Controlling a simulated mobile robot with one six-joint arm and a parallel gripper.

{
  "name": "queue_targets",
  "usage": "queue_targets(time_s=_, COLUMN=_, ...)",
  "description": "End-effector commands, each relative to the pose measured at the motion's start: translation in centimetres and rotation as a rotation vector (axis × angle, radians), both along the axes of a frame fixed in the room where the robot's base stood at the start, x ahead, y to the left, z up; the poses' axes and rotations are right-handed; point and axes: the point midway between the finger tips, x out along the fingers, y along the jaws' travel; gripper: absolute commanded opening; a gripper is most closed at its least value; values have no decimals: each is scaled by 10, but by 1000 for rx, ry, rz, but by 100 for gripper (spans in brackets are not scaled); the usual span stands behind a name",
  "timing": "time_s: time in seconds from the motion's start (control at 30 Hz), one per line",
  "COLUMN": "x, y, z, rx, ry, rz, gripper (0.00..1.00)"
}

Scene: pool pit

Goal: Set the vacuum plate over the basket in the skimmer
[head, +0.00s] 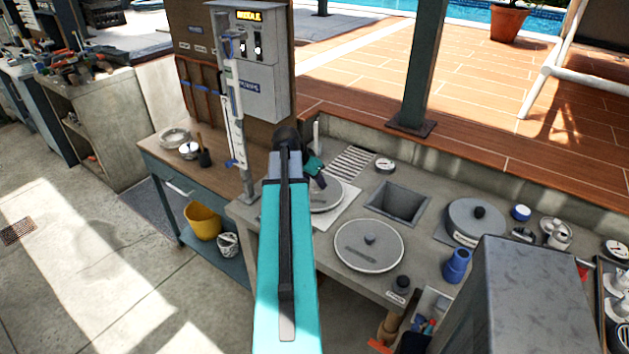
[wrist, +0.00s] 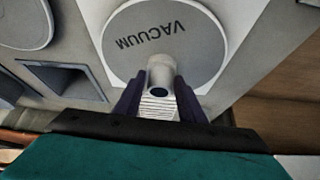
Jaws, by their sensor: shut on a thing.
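The vacuum plate (wrist: 150,45) is a pale grey disc marked VACUUM, with a short hollow grey stub (wrist: 160,78) near its edge. My gripper (wrist: 160,92) is shut on this stub, one dark finger on each side. In the head view the plate (head: 326,196) lies on or just over a white square (head: 338,213); I cannot tell if it touches. My gripper (head: 315,172) is at its far side there, partly behind my arm. A square recess (head: 398,202) in the counter is right of the plate. No basket can be made out inside it.
A darker round lid (head: 475,220), a blue fitting (head: 456,265) and small pots stand to the right. A slatted grate (head: 352,163) is behind the plate. A post with a grey box (head: 245,65) rises at left.

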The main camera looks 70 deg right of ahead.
Motion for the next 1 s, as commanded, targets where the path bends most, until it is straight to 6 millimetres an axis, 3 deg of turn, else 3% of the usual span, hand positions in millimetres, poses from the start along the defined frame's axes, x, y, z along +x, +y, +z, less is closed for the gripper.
queue_targets(time_s=1.0, x=-1, y=0, z=-12, rx=-1, ry=0, rz=-1, gripper=9)
